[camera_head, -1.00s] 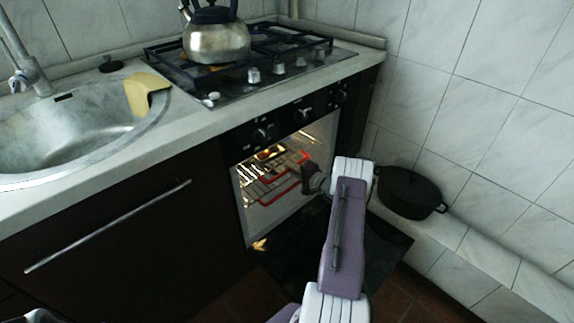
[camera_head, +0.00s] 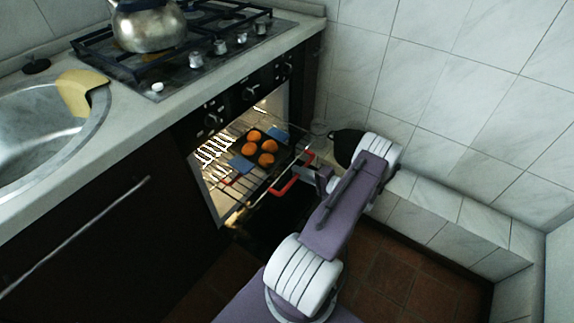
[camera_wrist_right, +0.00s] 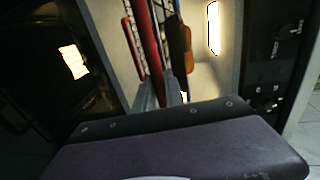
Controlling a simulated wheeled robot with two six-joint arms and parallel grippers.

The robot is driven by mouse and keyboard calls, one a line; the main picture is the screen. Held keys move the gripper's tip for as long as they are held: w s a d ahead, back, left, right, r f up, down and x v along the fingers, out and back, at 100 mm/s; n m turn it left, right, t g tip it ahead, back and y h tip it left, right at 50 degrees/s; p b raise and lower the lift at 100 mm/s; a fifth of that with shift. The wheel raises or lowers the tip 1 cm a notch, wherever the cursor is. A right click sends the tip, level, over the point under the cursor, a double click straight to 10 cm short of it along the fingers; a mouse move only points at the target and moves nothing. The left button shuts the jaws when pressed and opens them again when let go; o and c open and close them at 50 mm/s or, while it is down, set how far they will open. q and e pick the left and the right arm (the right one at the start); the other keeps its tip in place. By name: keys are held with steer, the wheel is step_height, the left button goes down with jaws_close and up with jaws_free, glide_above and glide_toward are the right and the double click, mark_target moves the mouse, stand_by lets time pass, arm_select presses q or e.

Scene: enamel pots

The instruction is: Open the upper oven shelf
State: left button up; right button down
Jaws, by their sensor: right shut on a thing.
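The upper oven shelf (camera_head: 240,186) is a wire rack with a red front bar (camera_head: 284,188), and it sticks out of the oven opening. A dark tray (camera_head: 256,164) with several orange-brown buns (camera_head: 267,159) rests on it. My right gripper (camera_head: 303,172) is shut on the red bar at the front of the shelf and hides its middle part. In the right wrist view the red bar (camera_wrist_right: 148,45) runs between the fingertips (camera_wrist_right: 160,92). The oven door is down, mostly hidden in shadow under the shelf. My left gripper is not in view.
A metal kettle (camera_head: 148,28) stands on the gas hob (camera_head: 180,62) above the oven. A black pot (camera_head: 345,145) sits by the tiled wall at right, partly behind my right arm. The sink (camera_head: 40,130) is at left. Brown floor tiles (camera_head: 400,275) at lower right look clear.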

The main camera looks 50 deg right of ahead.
steer(key=shift+f+v, duration=0.25)
steer(key=shift+v, duration=0.85)
steer(key=shift+s, duration=0.1)
steer(key=c, duration=1.4)
jaws_free()
steer(key=shift+r, duration=0.1)
steer(key=p+v, duration=0.2)
steer(key=v, duration=0.7)
